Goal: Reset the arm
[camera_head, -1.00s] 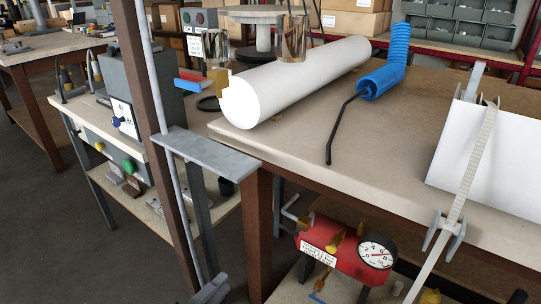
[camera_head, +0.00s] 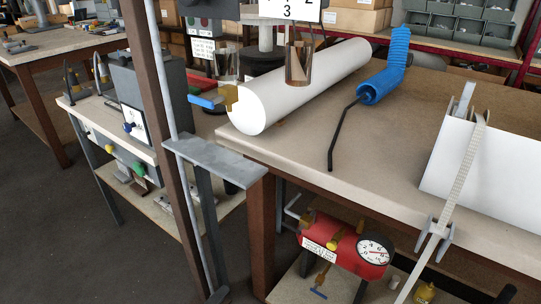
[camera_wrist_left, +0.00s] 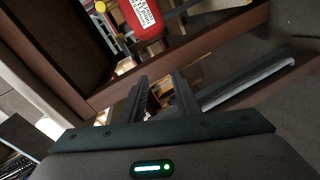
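My left gripper (camera_wrist_left: 161,80) shows in the left wrist view, with its two dark fingers apart and nothing seen held between them. Beyond the fingers is brown framework. The red air tank (camera_wrist_left: 141,18) with its white label is at the top of that view, well apart from the fingers. In the head view I cannot make out the left gripper clearly. My right gripper is in neither view.
The beige workbench (camera_head: 300,155) carries a white roll (camera_head: 300,85), a blue coiled hose (camera_head: 385,75) and a white profile (camera_head: 480,170). The red tank (camera_head: 345,248) is below. Floor (camera_head: 50,230) is clear at left.

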